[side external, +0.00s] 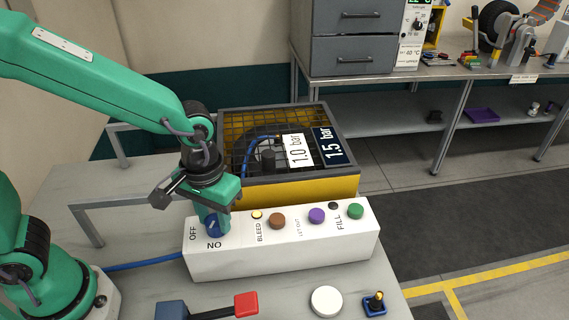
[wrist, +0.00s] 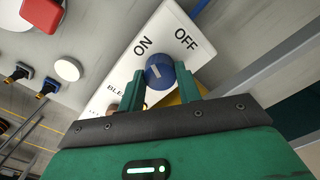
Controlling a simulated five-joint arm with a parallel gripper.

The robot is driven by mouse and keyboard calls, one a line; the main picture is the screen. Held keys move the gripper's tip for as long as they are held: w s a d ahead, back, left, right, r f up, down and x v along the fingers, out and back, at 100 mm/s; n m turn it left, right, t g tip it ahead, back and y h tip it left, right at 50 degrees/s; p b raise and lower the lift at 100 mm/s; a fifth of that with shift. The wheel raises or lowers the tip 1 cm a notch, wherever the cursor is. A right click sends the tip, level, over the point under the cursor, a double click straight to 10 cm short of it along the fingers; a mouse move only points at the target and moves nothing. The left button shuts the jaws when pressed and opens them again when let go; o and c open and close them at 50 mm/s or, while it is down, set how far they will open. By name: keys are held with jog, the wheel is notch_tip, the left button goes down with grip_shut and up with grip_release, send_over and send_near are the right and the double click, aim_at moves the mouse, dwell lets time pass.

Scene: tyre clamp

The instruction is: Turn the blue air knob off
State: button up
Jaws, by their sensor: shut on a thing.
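The blue air knob (side external: 212,229) sits at the left end of a white control box (side external: 285,255), between the OFF and ON labels. In the wrist view, the blue knob (wrist: 161,69) has a short white mark on its face; I cannot tell surely which label it points to. My gripper (side external: 214,211) reaches down over the knob in the side view, hiding part of it. In the wrist view, my gripper (wrist: 160,88) has one green finger on each side of the knob, shut on it.
The box also carries a brown knob (side external: 277,220), a purple knob (side external: 317,215) and a green knob (side external: 356,211). A yellow caged unit (side external: 325,189) with pressure signs stands behind. A red-ended lever (side external: 246,304) and white button (side external: 326,301) lie in front.

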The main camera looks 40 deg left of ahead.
aim_at(214, 220)
jog(key=m, duration=1.3)
jog(key=shift+r, duration=0.1)
dwell(0.5)
jog(key=o, duration=1)
jog(key=shift+r, duration=3.9)
